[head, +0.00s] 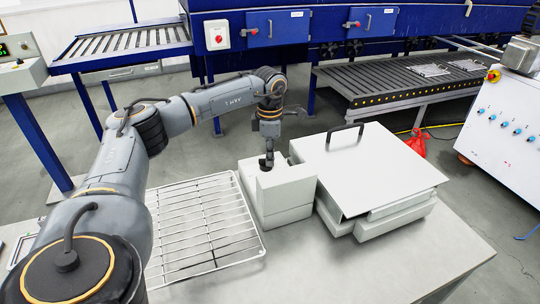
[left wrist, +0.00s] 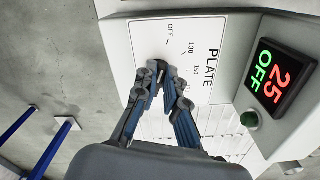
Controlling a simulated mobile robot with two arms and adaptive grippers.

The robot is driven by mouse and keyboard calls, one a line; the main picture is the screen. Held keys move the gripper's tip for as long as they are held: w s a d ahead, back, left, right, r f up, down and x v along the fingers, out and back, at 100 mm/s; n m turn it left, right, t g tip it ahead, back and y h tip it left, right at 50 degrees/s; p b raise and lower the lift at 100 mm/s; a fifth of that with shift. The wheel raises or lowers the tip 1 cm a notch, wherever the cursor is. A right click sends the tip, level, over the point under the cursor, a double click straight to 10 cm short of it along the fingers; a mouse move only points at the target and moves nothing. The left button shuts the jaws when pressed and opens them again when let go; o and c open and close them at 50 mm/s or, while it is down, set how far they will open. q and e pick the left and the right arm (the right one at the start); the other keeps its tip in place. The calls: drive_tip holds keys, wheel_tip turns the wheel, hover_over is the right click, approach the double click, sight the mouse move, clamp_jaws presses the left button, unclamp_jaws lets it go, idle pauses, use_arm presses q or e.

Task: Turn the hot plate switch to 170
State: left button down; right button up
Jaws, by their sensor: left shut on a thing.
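The white control box (head: 281,192) stands on the table, left of the hot plate (head: 370,170) with its flat lid and black handle. In the left wrist view its panel (left wrist: 215,45) reads PLATE, with a dial scale marked OFF, 130, 150 and a further mark partly covered. The display (left wrist: 278,78) shows a red 25 and a green OFF. My left gripper (head: 266,163) reaches down onto the box top. In the left wrist view its fingertips (left wrist: 161,75) are shut on the dark switch (left wrist: 160,67), mostly hidden between them; its pointing direction cannot be read. My right gripper is not in view.
A wire rack (head: 205,225) lies on the table directly left of the control box. The table's front right (head: 430,255) is clear. Blue machinery and a roller conveyor (head: 420,85) stand behind.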

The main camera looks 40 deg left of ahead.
use_arm(q)
drive_tip(key=m, duration=0.3)
drive_tip(key=m+p, duration=0.1)
drive_tip(key=shift+s+d+m, duration=0.1)
drive_tip(key=shift+s+m, duration=0.15)
drive_tip(key=shift+m, duration=0.15)
drive_tip(key=m, duration=0.5)
drive_tip(key=shift+s, duration=0.25)
drive_tip(key=m, duration=0.5)
drive_tip(key=shift+s+m, duration=0.25)
drive_tip(key=shift+m, duration=0.15)
drive_tip(key=shift+s+a+m, duration=0.1)
drive_tip(key=shift+a+m, duration=0.05)
drive_tip(key=shift+m, duration=1.1)
drive_tip(key=shift+s+a+m, duration=0.1)
drive_tip(key=shift+m, duration=1.15)
drive_tip(key=c, duration=1.4)
unclamp_jaws()
